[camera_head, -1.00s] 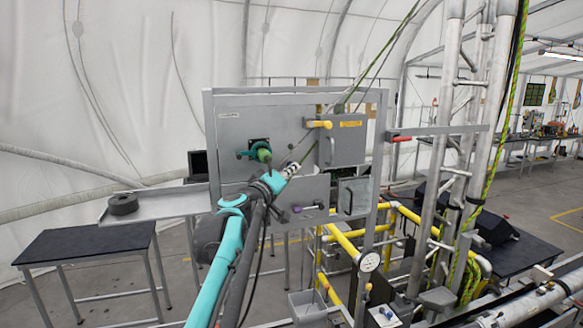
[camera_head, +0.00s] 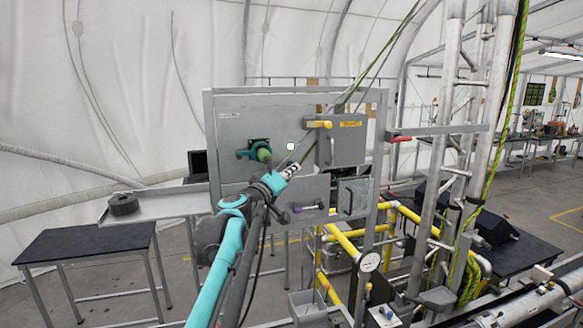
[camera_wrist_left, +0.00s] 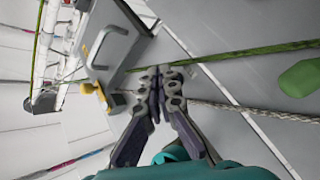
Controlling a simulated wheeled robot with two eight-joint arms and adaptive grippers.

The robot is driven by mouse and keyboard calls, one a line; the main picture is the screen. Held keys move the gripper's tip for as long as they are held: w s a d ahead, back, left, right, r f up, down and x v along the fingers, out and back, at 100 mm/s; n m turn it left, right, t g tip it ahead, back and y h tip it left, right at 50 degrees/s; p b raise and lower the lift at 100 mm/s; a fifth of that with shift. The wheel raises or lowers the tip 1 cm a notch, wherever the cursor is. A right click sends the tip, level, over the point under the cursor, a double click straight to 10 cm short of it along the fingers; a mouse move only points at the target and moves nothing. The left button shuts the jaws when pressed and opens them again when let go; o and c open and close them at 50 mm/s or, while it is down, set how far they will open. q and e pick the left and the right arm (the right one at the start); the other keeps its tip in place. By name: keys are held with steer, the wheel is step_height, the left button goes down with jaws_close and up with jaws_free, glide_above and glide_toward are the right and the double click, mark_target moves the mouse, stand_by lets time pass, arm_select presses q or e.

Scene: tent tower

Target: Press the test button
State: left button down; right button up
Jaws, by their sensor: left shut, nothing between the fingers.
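A white round spot (camera_head: 290,146) shows on the panel just above the gripper. I cannot make out a test button for certain; the gripper hides part of the panel. My right gripper is not in view.
A yellow handle (camera_head: 319,124) sits at the door's upper left. A green rope (camera_wrist_left: 240,52) and a grey rope (camera_wrist_left: 255,111) cross close to the fingers. A metal truss (camera_head: 450,130) and yellow rails (camera_head: 343,241) stand right. A black-topped table (camera_head: 85,245) is left.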

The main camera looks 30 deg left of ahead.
arm_select(q)
steer(key=shift+s+d, duration=0.3)
steer(key=s+d, duration=0.1)
steer(key=d, duration=0.1)
steer(key=s+d, duration=0.1)
steer(key=s, duration=0.1)
steer(key=shift+d, duration=0.4)
stand_by(0.7)
steer(key=s+d+f+m+g+h+b, duration=0.3)
steer(key=d+f+b, duration=0.35)
steer(key=f, duration=0.55)
steer(key=s+d+f+m+g+h+b, duration=0.15)
steer(key=s+d+f+b, duration=0.45)
steer(key=f, duration=0.6)
steer(key=s+d+f+m+g+h+b, duration=0.1)
steer(key=s+d+f+m+g+b, duration=0.2)
steer(key=d+f, duration=0.65)
steer(key=s+f+m+g+y+b, duration=0.1)
steer(key=s+f+b, duration=0.4)
steer(key=f, duration=0.7)
steer(key=s+a+f+m+g+y+b, duration=0.1)
steer(key=s+f+b, duration=0.4)
steer(key=f, duration=0.6)
steer(key=s+f+m+g+y+b, duration=0.1)
steer(key=s+f+b, duration=0.4)
steer(key=f, duration=0.7)
steer(key=shift+a+f+g+y+b, duration=0.3)
steer(key=shift+g+y, duration=0.25)
